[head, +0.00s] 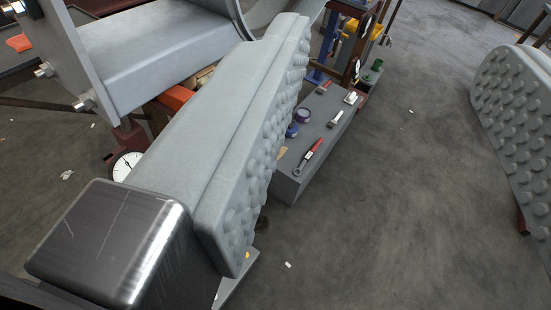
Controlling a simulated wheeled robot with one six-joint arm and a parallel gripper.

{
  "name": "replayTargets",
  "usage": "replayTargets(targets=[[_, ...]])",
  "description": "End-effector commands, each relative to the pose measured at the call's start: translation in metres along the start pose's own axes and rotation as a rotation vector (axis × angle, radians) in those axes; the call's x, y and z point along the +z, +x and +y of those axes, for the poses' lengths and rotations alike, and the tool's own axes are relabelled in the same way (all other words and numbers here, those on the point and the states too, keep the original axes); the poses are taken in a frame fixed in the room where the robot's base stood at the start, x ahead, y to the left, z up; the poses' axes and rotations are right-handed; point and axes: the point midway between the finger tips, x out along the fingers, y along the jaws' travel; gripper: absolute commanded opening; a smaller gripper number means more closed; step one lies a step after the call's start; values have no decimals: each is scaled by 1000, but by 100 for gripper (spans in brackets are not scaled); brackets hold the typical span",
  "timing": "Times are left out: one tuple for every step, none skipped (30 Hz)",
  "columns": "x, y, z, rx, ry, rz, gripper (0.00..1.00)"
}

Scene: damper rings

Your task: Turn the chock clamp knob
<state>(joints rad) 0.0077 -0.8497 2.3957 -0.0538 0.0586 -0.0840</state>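Two large pale grey pads with knobbly inner faces look like the fingers of my gripper (385,150). The left pad (250,145) fills the middle of the head view, and the right pad (515,125) is cut off by the right edge. A wide gap lies between them, with only floor and distant things showing through it. I cannot pick out the chock clamp knob. A small dark part (262,221) and a grey plate (238,277) show partly behind the left pad; I cannot tell what they belong to.
A grey bench (312,178) beyond the left pad carries a red-handled tool (310,155), brushes and small pots. A blue stand (323,50) and a green cup (376,65) are behind it. A white dial (125,164) is at left. Grey floor (400,220) is mostly clear.

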Motion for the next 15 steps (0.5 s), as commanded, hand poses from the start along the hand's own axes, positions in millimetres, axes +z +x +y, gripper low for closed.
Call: replayTargets(targets=[[2, 14, 1, 4, -61, 0, 49], [3, 23, 2, 5, -105, 4, 49], [4, 34, 2, 7, -168, 11, 49], [5, 42, 2, 8, -217, 15, 49], [6, 51, 2, 8, -264, 20, 49], [8, 62, 2, 8, -327, 27, 49], [10, 70, 2, 7, -376, 32, 49], [11, 78, 2, 6, -422, 37, 49], [14, 89, 1, 3, -484, 44, 49], [16, 97, 1, 0, -532, 50, 49], [18, 105, 0, -3, -579, 57, 49], [21, 116, -2, -9, -639, 65, 49], [24, 124, -3, -14, -686, 72, 49], [26, 132, -4, -19, -732, 80, 49], [30, 142, -6, -26, -791, 90, 49]])
